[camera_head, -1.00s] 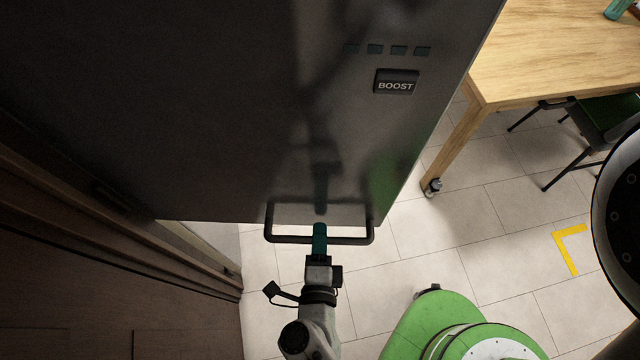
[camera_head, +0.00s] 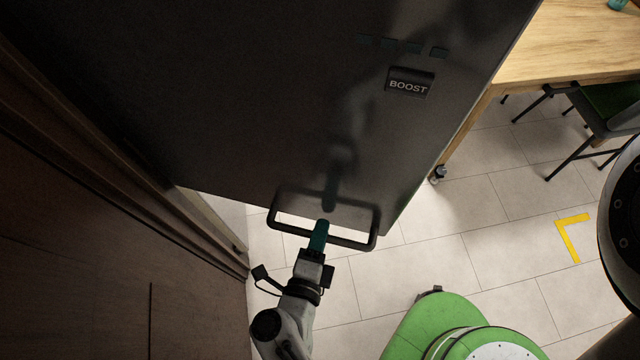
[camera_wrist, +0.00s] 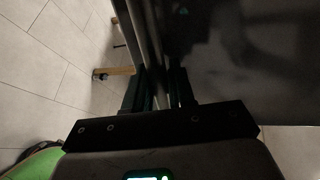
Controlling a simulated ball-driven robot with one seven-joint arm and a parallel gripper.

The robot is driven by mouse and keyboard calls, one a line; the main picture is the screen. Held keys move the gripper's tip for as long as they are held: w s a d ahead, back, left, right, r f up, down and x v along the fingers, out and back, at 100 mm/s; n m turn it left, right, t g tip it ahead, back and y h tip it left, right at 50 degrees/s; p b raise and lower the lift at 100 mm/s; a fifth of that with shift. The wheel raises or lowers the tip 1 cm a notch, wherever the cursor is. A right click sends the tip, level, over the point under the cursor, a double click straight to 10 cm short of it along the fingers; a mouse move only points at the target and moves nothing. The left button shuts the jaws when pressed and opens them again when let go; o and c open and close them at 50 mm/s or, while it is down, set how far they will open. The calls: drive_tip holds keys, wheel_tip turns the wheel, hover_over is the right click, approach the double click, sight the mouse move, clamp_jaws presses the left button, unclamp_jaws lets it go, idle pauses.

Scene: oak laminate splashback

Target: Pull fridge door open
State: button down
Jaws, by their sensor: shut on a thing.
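The fridge door (camera_head: 240,120) is a dark grey panel with a black "BOOST" label and small teal marks, seen from above in the head view. Its dark bar handle (camera_head: 345,242) juts out at the lower edge of the door.
Dark brown wood panelling (camera_head: 80,240) stands close on the left. A wooden table (camera_head: 570,45) and a chair (camera_head: 600,110) are at the upper right. Tiled floor (camera_head: 480,230) with a yellow corner mark (camera_head: 572,238) is clear on the right.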

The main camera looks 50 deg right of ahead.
drive_tip(key=shift+a+f, duration=0.1)
drive_tip(key=shift+a, duration=0.35)
drive_tip(key=c, duration=1.2)
unclamp_jaws()
drive_tip(key=shift+a, duration=0.2)
drive_tip(key=shift+o, duration=0.5)
drive_tip(key=shift+d, duration=0.2)
drive_tip(key=b+v, duration=0.2)
drive_tip(key=v, duration=0.9)
drive_tip(key=shift+b, duration=0.4)
drive_tip(key=shift+s+d, duration=0.1)
